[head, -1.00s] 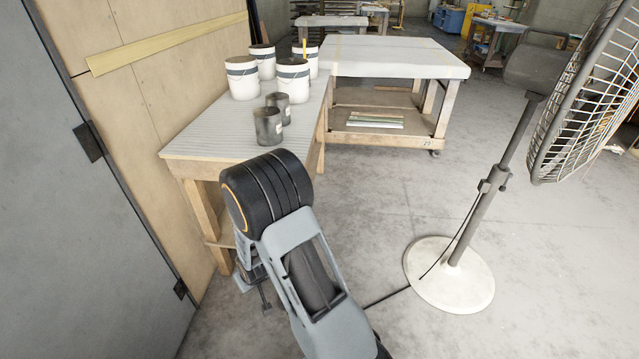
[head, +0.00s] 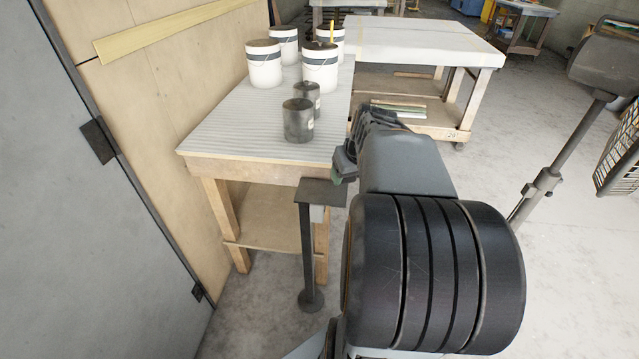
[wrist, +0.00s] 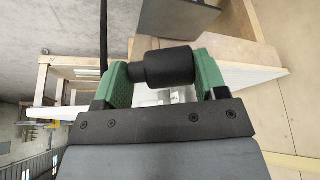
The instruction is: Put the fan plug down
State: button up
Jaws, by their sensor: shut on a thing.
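The fan plug (wrist: 168,66) is a black cylinder, held crosswise between the green finger pads of my gripper (wrist: 160,72) in the wrist view. In the head view my gripper (head: 345,165) is beside the front right corner of the ribbed-top table (head: 230,135), mostly hidden by my arm, and the plug cannot be made out. A dark post stand with a flat square top (head: 322,193) rises just below the gripper. A dark cord (wrist: 103,40) shows at the left of the wrist view. The fan (head: 540,185) stands at the right, partly out of frame.
Two dark cans (head: 298,120) and several white buckets (head: 264,64) stand on the table. A padded cart (head: 425,40) is behind it. A wood panel wall (head: 160,100) and grey door (head: 90,230) close off the left. Bare floor (head: 560,270) lies to the right.

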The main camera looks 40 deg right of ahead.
jog(key=w+d+f, duration=0.1)
jog(key=w+f, duration=0.2)
jog(key=w, duration=0.4)
send_near(324, 189)
jog(key=shift+w+d, duration=0.25)
jog(key=shift+w, duration=0.35)
jog(key=shift+w+f, duration=0.45)
jog(key=shift+f, duration=0.05)
jog(key=shift+w+d+f, duration=0.1)
jog(key=shift+w+f, duration=0.1)
jog(key=shift+f, duration=1.6)
jog(key=shift+f+b, duration=0.65)
